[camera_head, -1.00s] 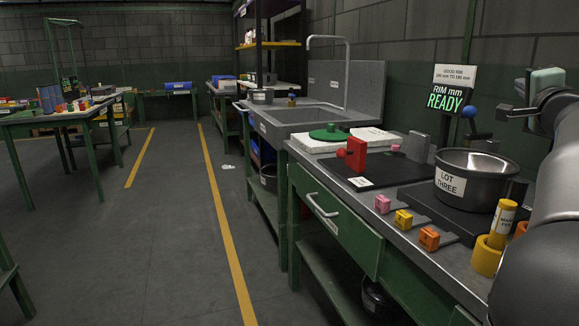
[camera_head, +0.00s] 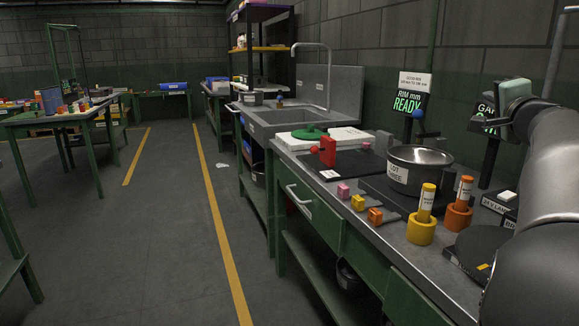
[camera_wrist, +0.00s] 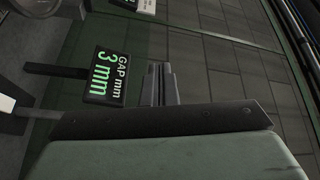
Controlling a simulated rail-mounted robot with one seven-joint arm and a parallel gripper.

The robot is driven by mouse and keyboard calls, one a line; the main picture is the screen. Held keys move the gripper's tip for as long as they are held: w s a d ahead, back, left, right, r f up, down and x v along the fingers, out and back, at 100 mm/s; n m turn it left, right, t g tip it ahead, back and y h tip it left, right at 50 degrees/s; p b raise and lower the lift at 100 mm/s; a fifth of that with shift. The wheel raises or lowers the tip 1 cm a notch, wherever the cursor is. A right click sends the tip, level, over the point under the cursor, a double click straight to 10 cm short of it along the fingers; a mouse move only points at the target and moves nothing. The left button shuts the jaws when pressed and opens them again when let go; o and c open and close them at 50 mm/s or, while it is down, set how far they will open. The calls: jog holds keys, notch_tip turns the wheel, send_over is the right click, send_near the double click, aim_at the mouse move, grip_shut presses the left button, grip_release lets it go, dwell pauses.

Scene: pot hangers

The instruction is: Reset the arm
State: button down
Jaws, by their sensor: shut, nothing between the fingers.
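My arm is raised at the right of the head view, with my gripper (camera_head: 484,122) held in the air above the back of the bench. In the wrist view the two dark fingers of my gripper (camera_wrist: 163,86) lie side by side, shut, with nothing between them. A display reading GAP mm 3 mm (camera_wrist: 108,76) shows beside the fingers in the wrist view.
The bench (camera_head: 330,205) holds a red block (camera_head: 328,151), pink, yellow and orange blocks, and yellow and orange holders (camera_head: 421,229) with labelled sticks. A RIM mm READY display (camera_head: 408,103) stands behind. A sink (camera_head: 285,118) is further back.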

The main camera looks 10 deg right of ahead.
jog(key=w+a+f+n+g+y+p, duration=0.1)
jog(key=w+a+f+n+y+p, duration=0.2)
jog(key=a, duration=0.4)
jog(key=w+a+f+n+g+y+p, duration=0.1)
jog(key=a+n+g+y+p, duration=0.2)
jog(key=a, duration=0.5)
jog(key=s+a+f+n+g+y+p, duration=0.2)
jog(key=a+p, duration=0.3)
jog(key=a, duration=0.3)
jog(key=s+a+f+n+g+y+p, duration=0.25)
jog(key=a+p, duration=0.25)
jog(key=a, duration=0.3)
jog(key=s+a+f+n+g+p, duration=0.35)
jog(key=s+a+p, duration=0.25)
jog(key=s+a, duration=0.3)
jog(key=s+f+n+g+h+p, duration=0.2)
jog(key=s+p, duration=0.1)
jog(key=s, duration=0.4)
jog(key=s+a+f+n+g+h+p, duration=0.1)
jog(key=s+f+n+g+p, duration=0.1)
jog(key=s, duration=0.5)
jog(key=shift+s+a+n+g+h+p, duration=0.2)
jog(key=shift+s+n+g+h+p, duration=0.25)
jog(key=shift+g, duration=0.35)
